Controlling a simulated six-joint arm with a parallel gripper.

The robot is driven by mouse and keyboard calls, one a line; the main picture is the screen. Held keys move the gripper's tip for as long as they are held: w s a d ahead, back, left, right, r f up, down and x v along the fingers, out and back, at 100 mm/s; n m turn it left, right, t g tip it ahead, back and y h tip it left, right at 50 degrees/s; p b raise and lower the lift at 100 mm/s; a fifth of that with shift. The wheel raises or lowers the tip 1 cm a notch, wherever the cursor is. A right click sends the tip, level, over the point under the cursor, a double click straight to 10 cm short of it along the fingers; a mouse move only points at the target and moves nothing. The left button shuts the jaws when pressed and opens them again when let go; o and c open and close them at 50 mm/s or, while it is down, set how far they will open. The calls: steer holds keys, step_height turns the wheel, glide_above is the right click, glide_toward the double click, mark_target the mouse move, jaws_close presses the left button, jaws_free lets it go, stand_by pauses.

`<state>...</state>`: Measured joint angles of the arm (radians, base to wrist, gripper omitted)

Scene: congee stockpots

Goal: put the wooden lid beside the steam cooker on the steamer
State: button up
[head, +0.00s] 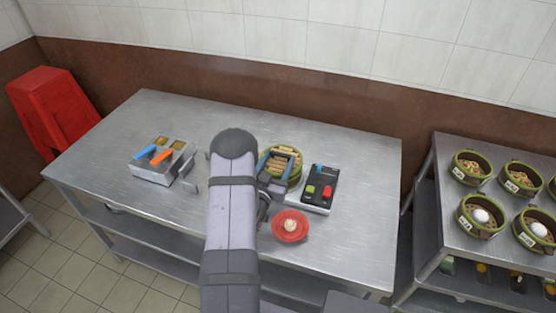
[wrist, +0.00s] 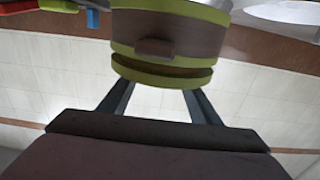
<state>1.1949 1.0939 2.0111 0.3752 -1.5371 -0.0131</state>
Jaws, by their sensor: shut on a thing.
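My gripper (head: 280,166) is shut on the round wooden lid (head: 284,158), its two fingers spanning it. In the wrist view, the lid (wrist: 162,72) shows as a thin green-and-brown disc between the fingers. The steamer (wrist: 205,35), a brown band with green rims and a small brown block on its side, lies directly against or very near the lid in that view. I cannot tell whether they touch. In the head view, the steamer is mostly hidden by the lid and my gripper. The black control panel (head: 320,186) with red and green buttons is just right of it.
A red round piece with a pale centre (head: 290,226) lies in front of the panel. A metal unit with blue and orange handles (head: 163,160) is at left. A side rack (head: 450,230) holds several filled baskets. The steel table's right side (head: 360,190) is clear.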

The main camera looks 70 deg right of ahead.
steer(key=shift+f+b, duration=0.55)
stand_by(0.5)
steer(key=o, duration=1.2)
steer(key=a+b, duration=0.2)
steer(key=a, duration=0.4)
steer(key=shift+f, duration=0.15)
steer(key=shift+a+b, duration=0.3)
steer(key=shift+a, duration=0.35)
